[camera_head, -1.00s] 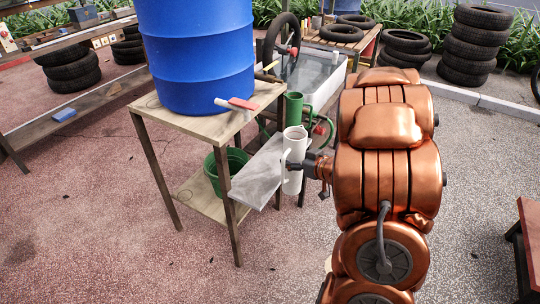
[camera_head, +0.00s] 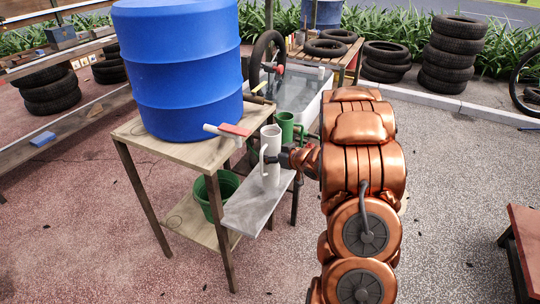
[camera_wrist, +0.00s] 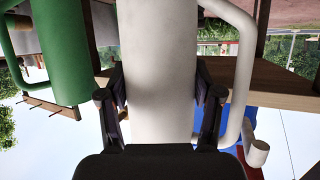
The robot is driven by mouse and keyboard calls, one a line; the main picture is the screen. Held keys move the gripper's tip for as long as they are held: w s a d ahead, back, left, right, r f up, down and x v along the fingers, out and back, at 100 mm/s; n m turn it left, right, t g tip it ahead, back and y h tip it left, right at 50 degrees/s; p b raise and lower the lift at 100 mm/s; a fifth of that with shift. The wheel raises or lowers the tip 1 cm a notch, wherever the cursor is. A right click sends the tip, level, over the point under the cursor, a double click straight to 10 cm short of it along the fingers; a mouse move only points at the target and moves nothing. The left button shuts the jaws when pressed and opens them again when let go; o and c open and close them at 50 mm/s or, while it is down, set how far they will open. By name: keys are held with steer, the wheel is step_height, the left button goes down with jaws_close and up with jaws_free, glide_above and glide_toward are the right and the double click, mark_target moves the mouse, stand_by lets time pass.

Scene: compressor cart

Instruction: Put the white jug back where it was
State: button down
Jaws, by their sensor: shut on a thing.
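The white jug (camera_head: 271,150) is upright in my gripper (camera_head: 282,160), its handle on the left in the head view. Its lower end is over the grey shelf (camera_head: 246,212), near the right end; whether it touches is unclear. In the wrist view, the jug (camera_wrist: 158,70) fills the middle, and the fingers of my gripper (camera_wrist: 160,105) close on it from both sides. A green jug (camera_head: 286,127) is just behind and right of the white one; it also shows in the wrist view (camera_wrist: 62,50).
The blue barrel (camera_head: 185,70) stands on a wooden table (camera_head: 160,146), its red-handled tap (camera_head: 232,130) sticking out just left of the white jug. A green bucket (camera_head: 212,198) is under the table. A water tub (camera_head: 300,92) and stacked tyres (camera_head: 455,55) are behind.

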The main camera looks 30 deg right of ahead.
steer(key=shift+w+d+f, duration=0.3)
steer(key=shift+w+f, duration=0.35)
steer(key=shift+w+d+f, duration=0.25)
steer(key=shift+w+f, duration=0.4)
steer(key=shift+f, duration=0.05)
steer(key=shift+w+d+f, duration=0.3)
steer(key=shift+w+f, duration=0.35)
steer(key=shift+f, duration=0.15)
steer(key=shift+c, duration=1)
jaws_free()
